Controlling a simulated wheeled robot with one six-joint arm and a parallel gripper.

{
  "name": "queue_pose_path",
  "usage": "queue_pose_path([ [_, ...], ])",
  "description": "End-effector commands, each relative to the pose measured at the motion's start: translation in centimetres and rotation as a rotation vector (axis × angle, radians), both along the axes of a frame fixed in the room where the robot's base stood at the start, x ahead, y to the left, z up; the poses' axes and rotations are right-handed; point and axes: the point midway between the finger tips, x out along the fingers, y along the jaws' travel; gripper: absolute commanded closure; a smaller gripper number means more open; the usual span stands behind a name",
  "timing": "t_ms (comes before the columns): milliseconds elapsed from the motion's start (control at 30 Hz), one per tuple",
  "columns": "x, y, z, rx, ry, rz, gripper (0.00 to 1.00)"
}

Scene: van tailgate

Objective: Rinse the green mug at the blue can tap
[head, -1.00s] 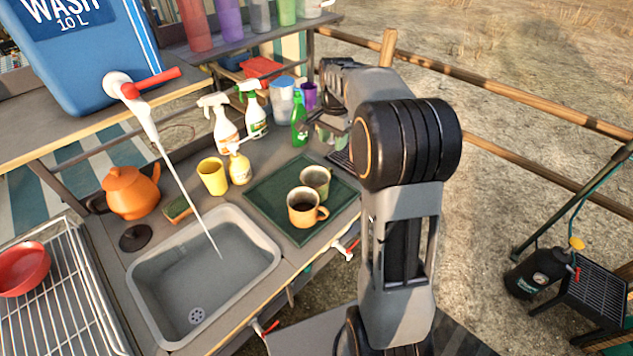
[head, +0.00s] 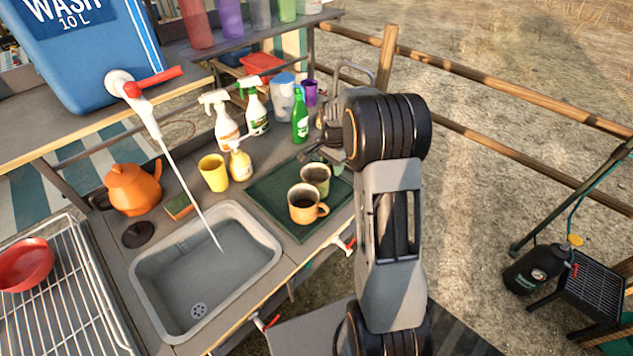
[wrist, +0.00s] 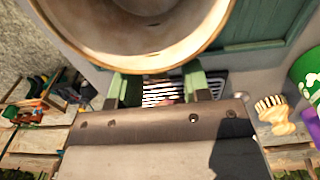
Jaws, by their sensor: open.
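The green mug (head: 316,178) stands upright on a dark green mat (head: 268,192), just behind an orange-tan mug (head: 305,206). The blue can (head: 85,50) stands on the shelf at upper left. Its tap (head: 138,98) has a red lever, and a thin stream of water falls into the grey sink (head: 165,268). My gripper (head: 322,153) is open just behind the green mug, its fingers partly hidden. In the wrist view a large pale mug rim (wrist: 140,62) fills the top, close beyond my open fingers (wrist: 160,88). I cannot tell contact there.
A yellow cup (head: 213,173), a soap bottle (head: 240,165), spray bottles (head: 226,128) and a green bottle (head: 300,118) stand behind the mat. An orange teapot (head: 132,188) and a sponge (head: 179,207) are left of it. A wire rack (head: 50,300) lies at far left.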

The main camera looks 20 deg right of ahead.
Motion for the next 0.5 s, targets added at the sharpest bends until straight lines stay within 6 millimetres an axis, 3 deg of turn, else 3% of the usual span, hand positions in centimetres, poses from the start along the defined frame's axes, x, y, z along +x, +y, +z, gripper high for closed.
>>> queue_pose_path([
  [200, 0.0, 0.0, -1.8, 0.000, 0.000, 0.000, 0.56],
  [467, 0.0, 0.0, -2.0, 0.000, -0.001, 0.000, 0.56],
  [500, 0.0, 0.0, -2.0, 0.000, -0.001, 0.000, 0.60],
])
